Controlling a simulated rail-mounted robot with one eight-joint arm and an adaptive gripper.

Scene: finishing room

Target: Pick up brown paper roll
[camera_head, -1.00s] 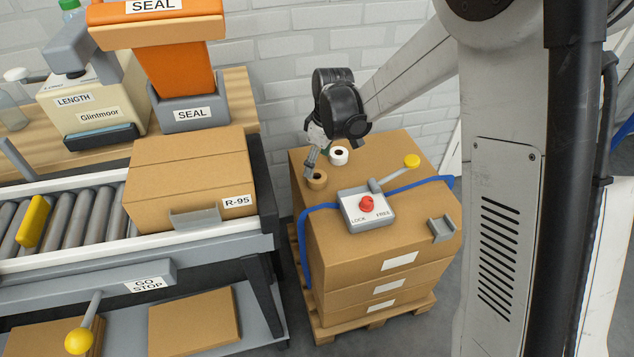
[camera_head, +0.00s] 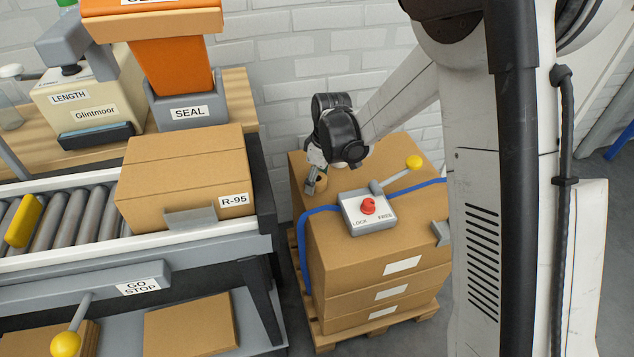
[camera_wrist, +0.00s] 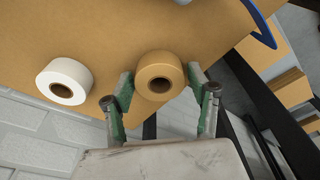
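The brown paper roll (camera_wrist: 158,77) stands on the top of the stacked cartons, its hollow core facing the wrist camera. My gripper (camera_wrist: 160,74) is open, with one green finger on each side of the roll. The fingertips are close to its sides; I cannot tell whether they touch. In the head view my gripper (camera_head: 314,181) reaches down at the left part of the carton top, and the brown roll (camera_head: 321,183) is partly hidden behind it.
A white roll (camera_wrist: 65,81) stands beside the brown one. A lock box (camera_head: 368,210) with a red knob, a yellow-tipped lever (camera_head: 413,162) and a blue strap (camera_head: 318,211) lie on the carton stack (camera_head: 350,264). A conveyor with carton R-95 (camera_head: 187,177) stands left.

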